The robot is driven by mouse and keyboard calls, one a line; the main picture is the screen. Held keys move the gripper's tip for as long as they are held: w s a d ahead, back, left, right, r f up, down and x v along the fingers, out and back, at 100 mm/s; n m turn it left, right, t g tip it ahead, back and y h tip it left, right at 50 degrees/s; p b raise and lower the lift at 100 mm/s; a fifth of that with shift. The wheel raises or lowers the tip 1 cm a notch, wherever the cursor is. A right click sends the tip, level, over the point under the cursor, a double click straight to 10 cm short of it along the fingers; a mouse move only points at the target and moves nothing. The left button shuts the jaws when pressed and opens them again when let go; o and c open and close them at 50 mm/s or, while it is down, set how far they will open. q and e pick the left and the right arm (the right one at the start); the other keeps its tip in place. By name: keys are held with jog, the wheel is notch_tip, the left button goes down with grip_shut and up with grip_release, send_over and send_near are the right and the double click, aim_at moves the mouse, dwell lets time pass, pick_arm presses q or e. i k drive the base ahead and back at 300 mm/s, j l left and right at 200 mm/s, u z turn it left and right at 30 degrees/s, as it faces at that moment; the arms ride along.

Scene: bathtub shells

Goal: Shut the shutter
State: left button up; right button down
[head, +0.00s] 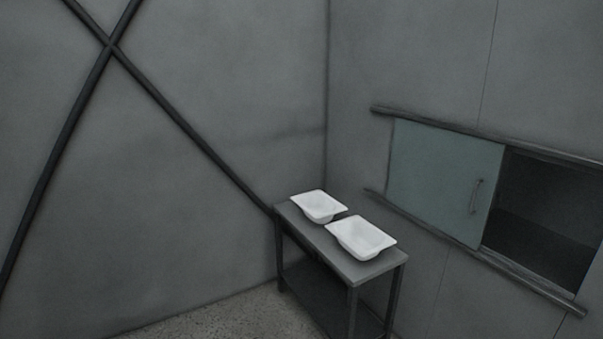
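The shutter (436,178) is a pale grey-green sliding panel on the right wall, held between an upper rail (480,134) and a lower rail (480,255). It has a small upright dark handle (476,196) near its right edge. The panel stands at the left part of the rails. To its right a dark opening (545,215) in the wall is uncovered. Neither of my grippers is in the head view.
A grey metal table (368,268) stands in the corner, left of and below the shutter. It bears two white tub shells, a far one (318,205) and a near one (361,238). Crossed dark bars (112,45) run over the left wall. Speckled floor (235,315) shows at the bottom.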

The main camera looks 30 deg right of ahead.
aim_at(446, 179)
jog(key=i+z, duration=0.25)
jog(key=i, duration=0.55)
jog(key=i+j+z, duration=0.2)
jog(key=i, duration=0.6)
